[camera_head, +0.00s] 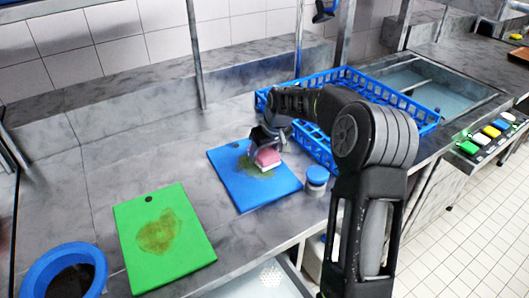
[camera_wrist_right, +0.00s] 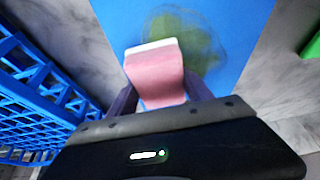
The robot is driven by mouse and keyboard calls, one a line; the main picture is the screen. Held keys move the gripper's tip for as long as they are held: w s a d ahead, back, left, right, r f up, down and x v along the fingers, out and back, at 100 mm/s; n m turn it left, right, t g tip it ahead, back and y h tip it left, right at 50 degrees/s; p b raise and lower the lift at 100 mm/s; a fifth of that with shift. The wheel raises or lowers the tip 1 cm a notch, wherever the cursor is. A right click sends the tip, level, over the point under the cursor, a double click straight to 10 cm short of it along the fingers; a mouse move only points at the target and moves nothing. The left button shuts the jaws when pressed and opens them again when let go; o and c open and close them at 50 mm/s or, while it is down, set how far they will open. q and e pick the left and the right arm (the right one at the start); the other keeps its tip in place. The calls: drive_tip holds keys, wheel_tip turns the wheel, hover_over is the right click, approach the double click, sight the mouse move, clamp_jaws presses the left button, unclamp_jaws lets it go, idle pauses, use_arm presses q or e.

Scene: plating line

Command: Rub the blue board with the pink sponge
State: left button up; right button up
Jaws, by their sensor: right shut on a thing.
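The blue board (camera_head: 236,190) lies flat on the metal counter, with a greenish-brown stain (camera_wrist_right: 186,36) near its middle. My right gripper (camera_head: 268,146) is over the board, shut on the pink sponge (camera_head: 267,158). The sponge has a white layer and also shows between the fingers in the right wrist view (camera_wrist_right: 156,76). It is over the edge of the stain; I cannot tell whether it touches the board. My left gripper is not in view.
A green board (camera_head: 190,245) with a brown stain lies to the left. A blue bowl (camera_head: 35,268) stands at the front left. A blue-lidded jar (camera_head: 316,180) stands at the blue board's right edge. A blue rack (camera_head: 425,112) is behind my right arm. The back counter is clear.

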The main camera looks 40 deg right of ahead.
drive_tip(key=r, duration=0.1)
drive_tip(key=r+p, duration=0.1)
drive_tip(key=r, duration=0.2)
drive_tip(key=shift+a, duration=0.3)
drive_tip(key=shift+d+r+p, duration=0.15)
drive_tip(key=shift+r+p, duration=0.4)
drive_tip(key=shift+p, duration=0.15)
drive_tip(key=shift+r+p, duration=0.8)
drive_tip(key=shift+r, duration=0.55)
